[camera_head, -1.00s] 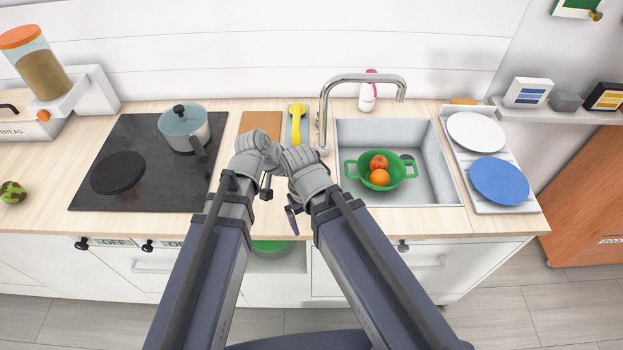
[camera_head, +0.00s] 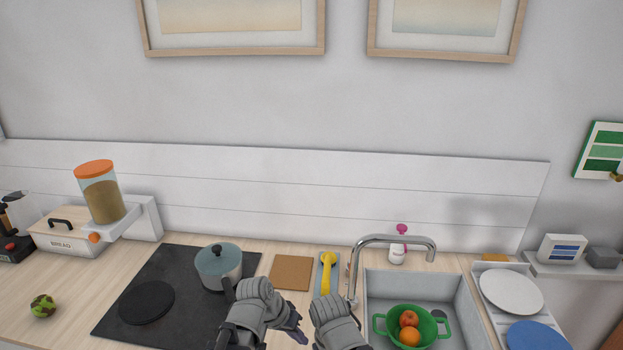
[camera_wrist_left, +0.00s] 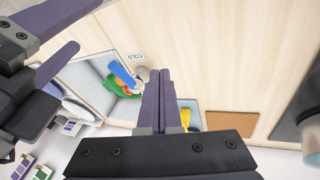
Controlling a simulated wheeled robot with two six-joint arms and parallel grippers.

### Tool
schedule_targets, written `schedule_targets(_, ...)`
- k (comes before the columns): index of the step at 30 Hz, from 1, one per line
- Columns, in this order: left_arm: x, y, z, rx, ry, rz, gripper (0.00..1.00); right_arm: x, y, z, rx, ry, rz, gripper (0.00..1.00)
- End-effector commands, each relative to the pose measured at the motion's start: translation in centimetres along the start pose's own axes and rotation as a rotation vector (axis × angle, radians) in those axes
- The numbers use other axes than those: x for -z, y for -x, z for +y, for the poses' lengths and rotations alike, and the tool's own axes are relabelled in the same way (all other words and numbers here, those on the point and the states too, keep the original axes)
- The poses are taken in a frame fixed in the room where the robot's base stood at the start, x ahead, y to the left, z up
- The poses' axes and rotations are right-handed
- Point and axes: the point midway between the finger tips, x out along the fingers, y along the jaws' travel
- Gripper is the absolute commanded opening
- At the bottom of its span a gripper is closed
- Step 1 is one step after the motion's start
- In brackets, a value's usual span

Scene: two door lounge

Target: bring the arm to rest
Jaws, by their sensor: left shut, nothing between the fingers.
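My left gripper (camera_head: 299,335) is near the lower middle of the head view, over the counter's front part, left of the sink. In the left wrist view its two purple fingers (camera_wrist_left: 160,76) are together with nothing between them. My right wrist (camera_head: 336,325) is close beside the left one in the head view; its fingers are mostly hidden there. At the left of the left wrist view, two purple fingers of my right gripper (camera_wrist_left: 60,68) stand apart with no object seen between them.
The sink (camera_head: 455,300) holds a green colander (camera_head: 441,330) with fruit, under a tall faucet (camera_head: 395,239). A pot (camera_head: 219,268) stands on the black stove (camera_head: 180,280). A brown board (camera_head: 291,272) lies behind my arms. Plates (camera_head: 511,292) are at the right.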

Motion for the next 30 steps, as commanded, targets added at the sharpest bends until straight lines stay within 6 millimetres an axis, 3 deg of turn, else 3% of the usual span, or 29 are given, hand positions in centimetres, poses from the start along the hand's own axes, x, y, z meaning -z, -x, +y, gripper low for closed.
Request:
schedule_targets(1, -0.9, 0.4, -1.8, 0.046, 0.039, -0.021, 0.0, 0.0, 0.0, 0.0, 0.0, 0.0, 0.0, 1.0)
schedule_targets(6, -3.3, 1.7, -6.4, 0.181, 0.156, -0.083, 0.0, 0.0, 0.0, 0.0, 0.0, 0.0, 0.0, 1.0)
schedule_targets(15, -7.3, 4.4, -12.6, 0.383, 0.336, -0.161, 0.0, 0.0, 0.0, 0.0, 0.0, 0.0, 0.0, 1.0)
schedule_targets(30, -9.0, -0.2, -4.2, 0.398, 0.102, -0.292, 0.0, 0.1, -2.0, -0.2, 0.0, -0.001, 0.0, 1.0)
